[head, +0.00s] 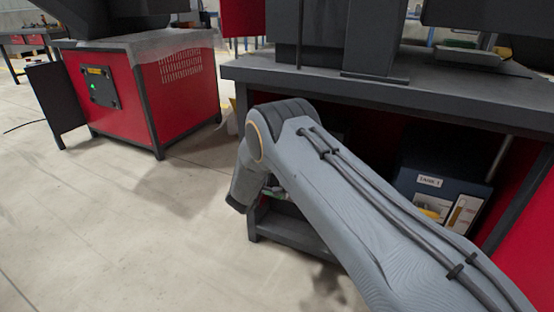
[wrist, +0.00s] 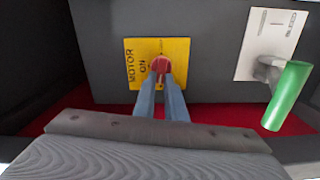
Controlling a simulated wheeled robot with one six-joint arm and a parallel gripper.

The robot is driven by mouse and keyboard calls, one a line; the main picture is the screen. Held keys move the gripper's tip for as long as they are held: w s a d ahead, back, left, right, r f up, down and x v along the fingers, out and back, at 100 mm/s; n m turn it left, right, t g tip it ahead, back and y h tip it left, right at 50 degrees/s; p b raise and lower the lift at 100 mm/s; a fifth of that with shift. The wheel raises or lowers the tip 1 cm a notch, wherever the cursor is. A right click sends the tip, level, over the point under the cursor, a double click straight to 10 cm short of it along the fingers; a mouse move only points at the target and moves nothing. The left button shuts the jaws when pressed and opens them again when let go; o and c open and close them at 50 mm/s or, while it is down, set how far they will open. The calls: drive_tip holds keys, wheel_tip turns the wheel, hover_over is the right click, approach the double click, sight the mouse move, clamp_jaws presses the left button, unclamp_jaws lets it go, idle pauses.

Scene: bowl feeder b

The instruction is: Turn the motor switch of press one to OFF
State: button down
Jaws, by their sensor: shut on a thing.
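The motor switch (wrist: 161,65) is a red knob on a yellow plate (wrist: 137,82) lettered MOTOR and ON, in the wrist view. The plate is on a dark grey panel. My gripper (wrist: 161,80) reaches up to the switch, and its two fingers are shut on the red knob. The fingers cover the lower part of the plate, so any lettering there is hidden. In the head view my arm hides the gripper, and the switch is not seen.
Right of the switch, a green handle (wrist: 287,95) sticks out from a pale plate (wrist: 265,45), close to my gripper. In the head view a box labelled TANK 1 (head: 430,181) stands under the dark bench (head: 240,72). A red cabinet (head: 185,85) stands at left. Open floor (head: 120,220) lies between.

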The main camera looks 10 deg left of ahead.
drive_tip(key=shift+f+n, duration=0.15)
drive_tip(key=shift+n, duration=0.65)
drive_tip(key=c, duration=1.8)
unclamp_jaws()
drive_tip(key=shift+s, duration=0.1)
drive_tip(key=p+v, duration=0.2)
drive_tip(key=v, duration=0.5)
drive_tip(key=shift+s, duration=0.3)
drive_tip(key=shift+a, duration=0.15)
